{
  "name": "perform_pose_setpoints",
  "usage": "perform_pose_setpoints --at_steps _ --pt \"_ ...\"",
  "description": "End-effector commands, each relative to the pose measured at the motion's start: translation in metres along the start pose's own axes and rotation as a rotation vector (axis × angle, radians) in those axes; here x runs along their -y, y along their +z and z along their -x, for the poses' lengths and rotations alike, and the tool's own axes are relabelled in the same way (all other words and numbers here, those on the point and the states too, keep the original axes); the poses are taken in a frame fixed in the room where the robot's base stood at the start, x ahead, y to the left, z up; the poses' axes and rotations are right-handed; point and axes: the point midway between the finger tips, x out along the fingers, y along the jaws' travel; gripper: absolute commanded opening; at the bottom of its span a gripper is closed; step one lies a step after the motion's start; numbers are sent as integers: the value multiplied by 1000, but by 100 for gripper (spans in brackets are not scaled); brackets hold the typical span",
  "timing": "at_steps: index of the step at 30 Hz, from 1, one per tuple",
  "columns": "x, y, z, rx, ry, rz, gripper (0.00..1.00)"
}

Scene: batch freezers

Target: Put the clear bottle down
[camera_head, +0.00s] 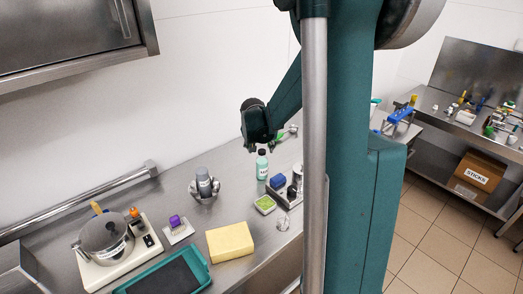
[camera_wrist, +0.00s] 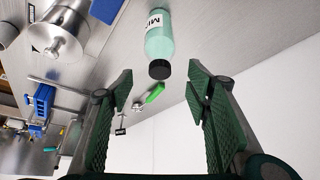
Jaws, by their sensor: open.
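A pale green bottle (camera_head: 262,168) with a dark cap and a white label stands upright on the steel counter. It is the only bottle I can make out clearly, and I cannot tell if it is the clear one. In the wrist view the bottle (camera_wrist: 158,37) shows at top centre, its black cap towards me. My gripper (camera_wrist: 157,88) is open, with nothing between its fingers; the cap lies beyond the fingertips, apart from them. In the head view my gripper (camera_head: 262,143) is just above the bottle, its fingers small and dark.
A steel holder with a grey item (camera_head: 204,186), a yellow sponge (camera_head: 230,242), a green-topped box (camera_head: 265,204) and a blue item (camera_head: 277,182) stand nearby. A pot (camera_head: 104,238) and teal tray (camera_head: 120,289) are nearer. Bare counter lies left of the bottle.

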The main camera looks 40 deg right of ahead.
Motion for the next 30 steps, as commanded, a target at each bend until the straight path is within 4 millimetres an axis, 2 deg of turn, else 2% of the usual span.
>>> perform_pose_setpoints --at_steps 7,30 --pt "0 0 11 0 0 0 49" --pt "1 2 14 0 -3 4 49"
